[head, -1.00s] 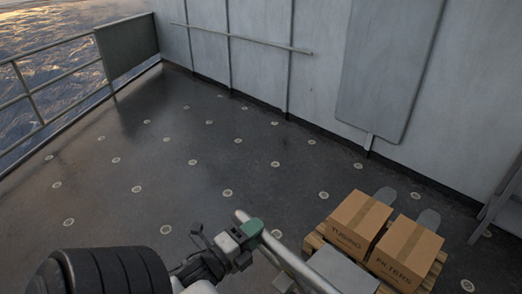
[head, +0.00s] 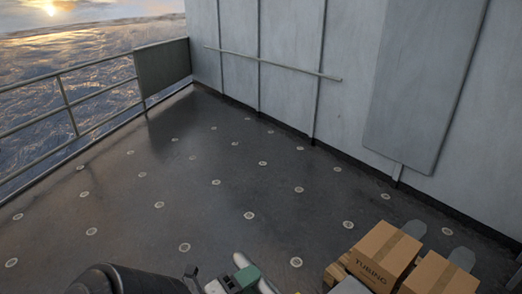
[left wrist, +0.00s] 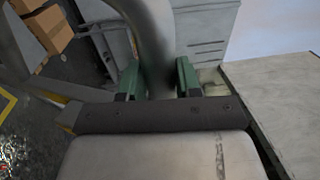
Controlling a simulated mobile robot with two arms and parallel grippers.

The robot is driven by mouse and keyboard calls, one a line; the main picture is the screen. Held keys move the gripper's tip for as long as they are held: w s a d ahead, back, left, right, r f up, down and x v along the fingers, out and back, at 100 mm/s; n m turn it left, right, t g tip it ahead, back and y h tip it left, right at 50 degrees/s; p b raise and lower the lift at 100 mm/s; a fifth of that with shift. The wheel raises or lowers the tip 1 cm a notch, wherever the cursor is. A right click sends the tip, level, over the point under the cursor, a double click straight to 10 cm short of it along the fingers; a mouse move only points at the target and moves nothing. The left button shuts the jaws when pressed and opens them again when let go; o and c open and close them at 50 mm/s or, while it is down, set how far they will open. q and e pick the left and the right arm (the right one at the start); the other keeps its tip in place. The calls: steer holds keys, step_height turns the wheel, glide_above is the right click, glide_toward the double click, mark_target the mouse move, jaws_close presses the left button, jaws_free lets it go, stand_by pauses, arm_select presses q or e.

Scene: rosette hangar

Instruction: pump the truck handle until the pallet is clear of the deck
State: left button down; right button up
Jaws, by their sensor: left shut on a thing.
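My left gripper (head: 240,281) is at the bottom edge of the head view, with green fingers on the pale tubular truck handle (head: 241,261). In the left wrist view the handle (left wrist: 156,42) passes between the green fingers of the left gripper (left wrist: 158,80), which is shut on it. Whether a gap lies under the pallet cannot be told. My right gripper is not in view.
Grey fork tips (head: 414,228) stick out past the boxes toward the wall (head: 350,60). A railing (head: 68,105) edges the deck at the left, with sea beyond. The dark deck (head: 120,215) with round fittings is clear in the middle.

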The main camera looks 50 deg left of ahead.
arm_select(q)
steer(key=shift+s+f, duration=0.4)
steer(key=s+f+b, duration=0.3)
steer(key=s, duration=0.4)
steer(key=shift+f, duration=0.3)
steer(key=shift+s, duration=0.1)
steer(key=s+f+t+b, duration=0.1)
steer(key=s+f+b, duration=0.1)
steer(key=s+f, duration=0.2)
steer(key=shift+r+v, duration=0.3)
steer(key=shift+v, duration=1.05)
